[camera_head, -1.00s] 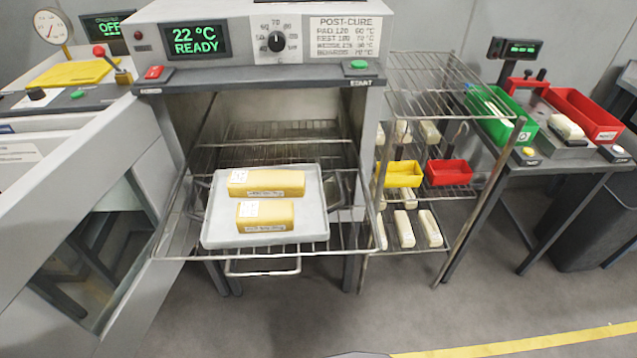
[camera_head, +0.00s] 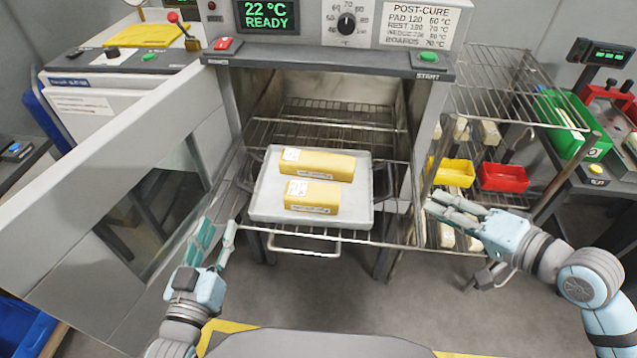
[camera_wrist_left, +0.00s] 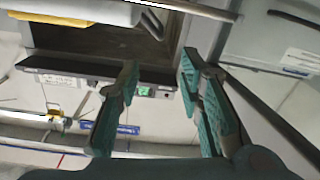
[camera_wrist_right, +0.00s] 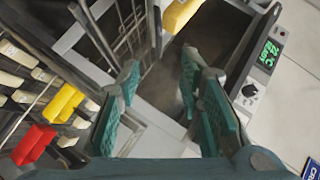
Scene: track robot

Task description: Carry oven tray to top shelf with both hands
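The light grey oven tray (camera_head: 266,200) sits on the pulled-out wire rack in front of the oven, with a dark handle at each side. Two yellow blocks with white labels, the rear one (camera_head: 320,164) and the front one (camera_head: 318,197), lie on it. The top shelf (camera_head: 505,75) of the wire rack stands empty to the right of the oven. My left gripper (camera_head: 216,238) is open and empty, left of the tray and nearer me. My right gripper (camera_head: 436,204) is open and empty, right of the tray, in front of the rack's lower shelves.
The oven door (camera_head: 130,180) stands open at the left, close to my left gripper. Yellow (camera_head: 453,172) and red (camera_head: 503,178) bins and pale bars fill the rack's lower shelves. A green bin (camera_head: 562,118) is on the table at the right. The floor in front is clear.

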